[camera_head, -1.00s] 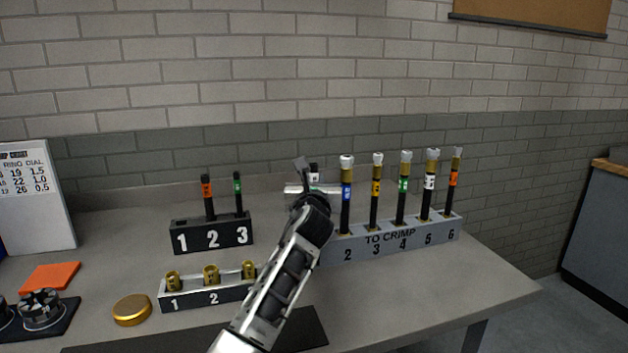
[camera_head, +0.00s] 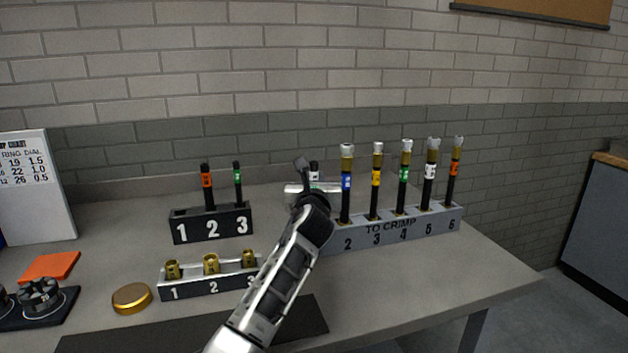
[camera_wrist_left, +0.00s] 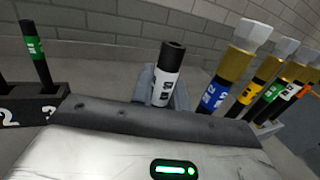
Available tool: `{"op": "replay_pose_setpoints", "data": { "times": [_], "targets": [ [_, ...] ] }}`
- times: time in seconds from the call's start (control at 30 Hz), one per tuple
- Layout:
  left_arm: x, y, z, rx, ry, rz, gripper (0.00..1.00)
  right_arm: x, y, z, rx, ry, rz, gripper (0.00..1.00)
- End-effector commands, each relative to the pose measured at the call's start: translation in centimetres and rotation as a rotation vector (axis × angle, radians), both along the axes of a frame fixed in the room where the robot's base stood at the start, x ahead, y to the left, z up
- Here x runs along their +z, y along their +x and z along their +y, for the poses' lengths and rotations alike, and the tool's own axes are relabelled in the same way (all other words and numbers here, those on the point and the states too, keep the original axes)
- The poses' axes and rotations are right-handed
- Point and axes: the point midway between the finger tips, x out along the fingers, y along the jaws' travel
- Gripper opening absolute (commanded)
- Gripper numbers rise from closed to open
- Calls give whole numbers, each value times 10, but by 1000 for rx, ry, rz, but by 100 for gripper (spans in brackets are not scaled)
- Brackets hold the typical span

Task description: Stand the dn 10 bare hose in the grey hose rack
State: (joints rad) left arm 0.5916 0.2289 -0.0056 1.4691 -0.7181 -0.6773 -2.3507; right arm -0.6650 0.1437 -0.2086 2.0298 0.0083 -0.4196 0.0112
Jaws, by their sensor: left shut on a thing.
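The bare hose (camera_head: 314,168) is black with a white label and has no fitting on its top. It is upright at the left end of the grey hose rack (camera_head: 395,235), by the slot left of number 2. My left gripper (camera_head: 312,190) is shut on it and hides its lower part in the head view. My right gripper is not in view.
Several hoses with fittings (camera_head: 403,175) stand in the grey rack just to the right. A black rack (camera_head: 212,230) with two bare hoses stands left. A low rack of brass ferrules (camera_head: 207,285) and a gold disc (camera_head: 132,298) are in front.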

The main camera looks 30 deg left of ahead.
Motion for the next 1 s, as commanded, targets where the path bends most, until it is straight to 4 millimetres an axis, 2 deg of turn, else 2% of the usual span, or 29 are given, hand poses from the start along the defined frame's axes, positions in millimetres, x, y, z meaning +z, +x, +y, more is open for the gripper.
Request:
{"op": "replay_pose_setpoints", "data": {
  "times": [0.17,0.2,0.3,0.73,0.87,1.0],
  "targets": [
    [-3,0,0,0,-2,5,0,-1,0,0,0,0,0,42],
    [-3,0,0,1,-2,6,19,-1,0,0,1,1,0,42],
    [-3,0,0,0,-2,6,41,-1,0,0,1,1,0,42],
    [-2,0,0,0,-3,4,41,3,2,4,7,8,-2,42],
    [-4,-21,-13,-2,-1,4,41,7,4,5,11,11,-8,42],
    [-5,-51,-31,-3,-1,4,41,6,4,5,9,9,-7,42]
  ]
}}
